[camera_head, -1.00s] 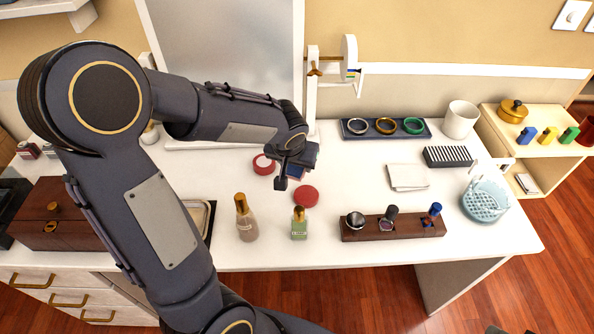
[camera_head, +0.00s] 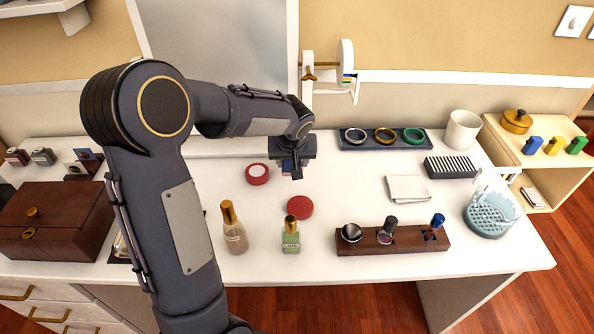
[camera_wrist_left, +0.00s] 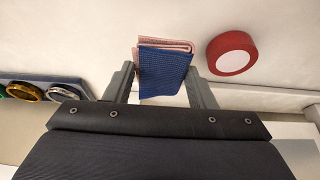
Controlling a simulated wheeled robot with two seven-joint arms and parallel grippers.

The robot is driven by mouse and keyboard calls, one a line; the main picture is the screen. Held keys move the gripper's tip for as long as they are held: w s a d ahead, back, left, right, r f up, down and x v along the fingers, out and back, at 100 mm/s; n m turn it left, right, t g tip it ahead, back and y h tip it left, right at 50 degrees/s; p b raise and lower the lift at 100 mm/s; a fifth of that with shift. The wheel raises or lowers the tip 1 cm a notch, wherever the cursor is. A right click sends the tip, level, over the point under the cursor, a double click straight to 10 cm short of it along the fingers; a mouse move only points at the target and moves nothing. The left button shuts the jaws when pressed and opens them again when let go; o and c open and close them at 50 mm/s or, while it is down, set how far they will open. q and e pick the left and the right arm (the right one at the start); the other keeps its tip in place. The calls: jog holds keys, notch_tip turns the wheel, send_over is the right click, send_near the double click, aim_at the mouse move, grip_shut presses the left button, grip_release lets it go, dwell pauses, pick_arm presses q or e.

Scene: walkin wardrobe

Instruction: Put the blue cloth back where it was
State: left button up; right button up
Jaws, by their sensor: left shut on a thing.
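My left gripper (camera_head: 292,170) is over the white table, to the right of the round red-and-white tin. In the left wrist view its two fingers (camera_wrist_left: 165,88) stand either side of the folded blue cloth (camera_wrist_left: 165,72) and are shut on it. A pink folded layer (camera_wrist_left: 168,44) shows along the cloth's far edge; I cannot tell if it is a second cloth. In the head view only a little of the cloth shows under the gripper. I cannot tell whether it touches the table. My right gripper is not in view.
A red-and-white tin (camera_head: 257,174) and a red disc (camera_head: 299,207) lie near the gripper. Two bottles (camera_head: 234,232) and a wooden holder (camera_head: 405,240) stand in front. A blue-grey ring tray (camera_head: 350,147) lies behind, and a folded white cloth (camera_head: 408,189) to the right.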

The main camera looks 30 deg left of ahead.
pick_arm(q)
jog(key=shift+w+d+f, duration=0.25)
jog(key=shift+w+f, duration=0.4)
jog(key=shift+f, duration=1.75)
jog(key=shift+f+b, duration=0.15)
jog(key=shift+b, duration=0.3)
jog(key=o, duration=0.9)
jog(key=shift+o, duration=0.2)
